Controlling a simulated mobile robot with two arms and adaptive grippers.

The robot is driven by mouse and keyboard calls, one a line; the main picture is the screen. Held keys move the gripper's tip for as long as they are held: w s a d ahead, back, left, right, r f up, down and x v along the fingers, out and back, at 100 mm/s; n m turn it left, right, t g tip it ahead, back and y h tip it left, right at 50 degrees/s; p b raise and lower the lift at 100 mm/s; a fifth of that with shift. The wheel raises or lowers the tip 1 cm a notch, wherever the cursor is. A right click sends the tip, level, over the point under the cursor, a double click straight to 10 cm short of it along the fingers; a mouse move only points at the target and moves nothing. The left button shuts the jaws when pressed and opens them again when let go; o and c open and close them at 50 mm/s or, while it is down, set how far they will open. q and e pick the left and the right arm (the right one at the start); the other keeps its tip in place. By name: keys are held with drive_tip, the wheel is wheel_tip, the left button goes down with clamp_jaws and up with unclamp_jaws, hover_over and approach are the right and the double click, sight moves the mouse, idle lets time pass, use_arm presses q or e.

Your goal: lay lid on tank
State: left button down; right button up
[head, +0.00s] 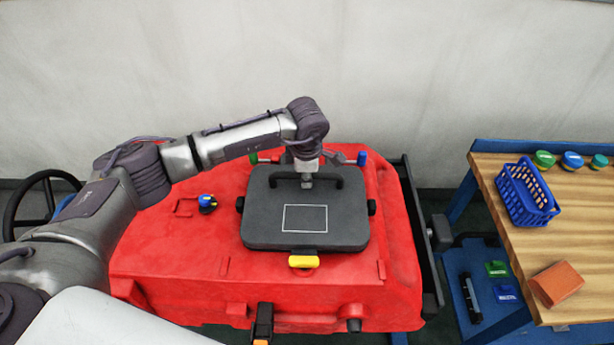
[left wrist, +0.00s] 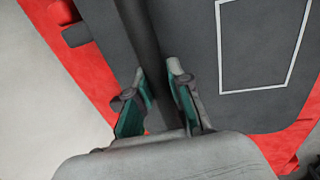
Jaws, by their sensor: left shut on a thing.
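The dark grey lid (head: 260,222) has a white rectangle outline and a black bar handle along its far side. It lies over the top of the red tank (head: 160,255), level as far as I can see; whether it touches all round I cannot tell. My left gripper (head: 307,182) is shut on the lid's handle, near its middle. In the left wrist view, the left gripper's fingers (left wrist: 158,95) sit on either side of the dark handle bar (left wrist: 145,45), with the lid (left wrist: 190,25) behind. The tank's opening is hidden under the lid. My right gripper is not in view.
A yellow latch (head: 303,262) is at the lid's near edge. A blue and yellow cap (head: 207,202) is on the tank's left. At right, a wooden bench (head: 500,185) holds a blue basket (head: 527,193), several round tubs and an orange-brown block (head: 557,284). A steering wheel (head: 40,180) stands left.

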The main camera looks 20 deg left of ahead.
use_arm(q)
drive_tip(key=shift+r, duration=0.1)
drive_tip(key=c, duration=1)
unclamp_jaws()
drive_tip(key=shift+o, duration=0.2)
drive_tip(key=o, duration=0.4)
drive_tip(key=shift+o, duration=0.2)
drive_tip(key=shift+r, duration=0.1)
drive_tip(key=shift+s+d+r+p, duration=0.1)
drive_tip(key=shift+s+r+p, duration=0.15)
drive_tip(key=shift+r+p, duration=0.6)
drive_tip(key=shift+s+d+r+p, duration=0.15)
drive_tip(key=shift+r+p, duration=0.3)
drive_tip(key=shift+r, duration=0.8)
drive_tip(key=shift+a, duration=0.1)
